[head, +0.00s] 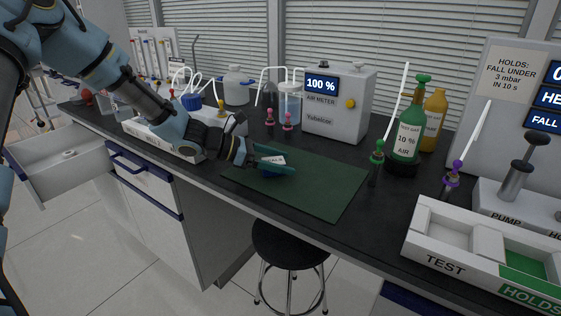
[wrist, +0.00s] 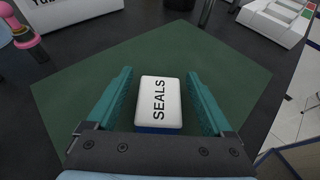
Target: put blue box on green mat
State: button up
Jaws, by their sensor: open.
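The blue box (wrist: 158,103) has a white top marked SEALS and a blue side. It is over the green mat (wrist: 90,75), between the two teal fingers of my gripper (wrist: 160,100). In the wrist view a gap shows on each side of the box, so the fingers are open around it. In the head view my gripper (head: 274,161) is low over the left part of the mat (head: 315,190), and the fingers partly hide the box (head: 272,161). The box looks flat and at mat level, though its underside is hidden.
An air meter (head: 338,103) stands behind the mat. A green-tagged probe (head: 376,160) and a green bottle (head: 407,130) stand to its right. A test tray (head: 470,240) is at the front right, a stool (head: 288,245) below the bench edge. The mat's right part is bare.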

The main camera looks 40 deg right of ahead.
jog(key=shift+r, duration=0.2)
jog(key=b+v, duration=0.1)
jog(key=v, duration=1.1)
jog(key=shift+f, duration=0.1)
jog(key=a+f+m+t+y, duration=0.1)
jog(key=a+m+t+y, duration=0.3)
jog(key=a, duration=1.6)
jog(key=a+f+m+t+y, duration=0.1)
jog(key=a+m+t+y, duration=0.3)
jog(key=a, duration=1.6)
jog(key=m+y, duration=0.3)
jog(key=m, duration=0.2)
jog(key=shift+f, duration=0.25)
jog(key=shift+s, duration=0.15)
